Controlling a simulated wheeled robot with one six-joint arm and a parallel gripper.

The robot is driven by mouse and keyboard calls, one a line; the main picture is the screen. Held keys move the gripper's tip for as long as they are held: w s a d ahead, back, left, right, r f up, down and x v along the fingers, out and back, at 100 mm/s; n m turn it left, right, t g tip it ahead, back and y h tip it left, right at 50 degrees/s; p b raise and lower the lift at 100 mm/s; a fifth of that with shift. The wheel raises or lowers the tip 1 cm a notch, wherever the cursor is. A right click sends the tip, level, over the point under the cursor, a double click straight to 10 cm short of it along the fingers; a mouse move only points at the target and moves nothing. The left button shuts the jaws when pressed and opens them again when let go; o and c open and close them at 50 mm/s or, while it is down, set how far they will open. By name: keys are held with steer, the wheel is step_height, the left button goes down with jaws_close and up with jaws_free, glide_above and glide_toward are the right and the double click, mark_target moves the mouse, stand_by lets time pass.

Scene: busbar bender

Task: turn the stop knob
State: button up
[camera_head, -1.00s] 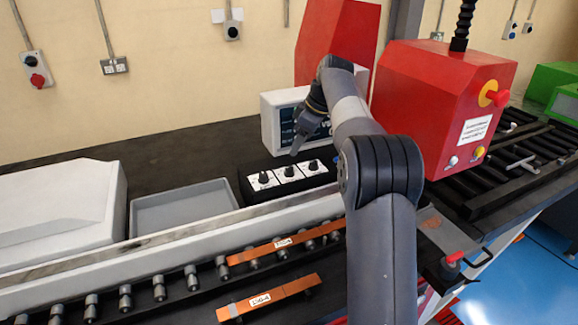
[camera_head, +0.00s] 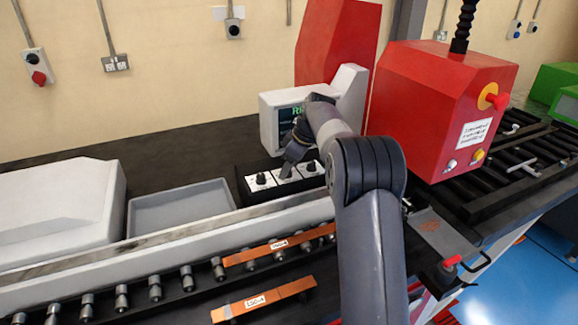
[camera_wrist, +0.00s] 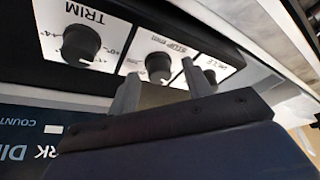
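The black control box (camera_head: 242,187) carries three white dial plates with black knobs. In the wrist view, the stop knob (camera_wrist: 159,66) is in the middle, on a plate reading "STOP mm". The TRIM knob (camera_wrist: 82,43) is to its left, and another knob (camera_wrist: 210,76) is to its right, partly behind a finger. My gripper (camera_wrist: 159,82) is open, with its two grey fingers apart and the stop knob showing between them. In the head view, my gripper (camera_head: 287,168) is low over the middle dial and hides much of it. Contact with the knob cannot be told.
A white display unit (camera_head: 269,128) stands close behind the control box. A red machine housing (camera_head: 420,105) is to the right of my arm. A grey tray (camera_head: 180,208) lies to the left. Orange bars (camera_head: 265,298) rest in front.

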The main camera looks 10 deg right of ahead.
steer(key=c, duration=0.9)
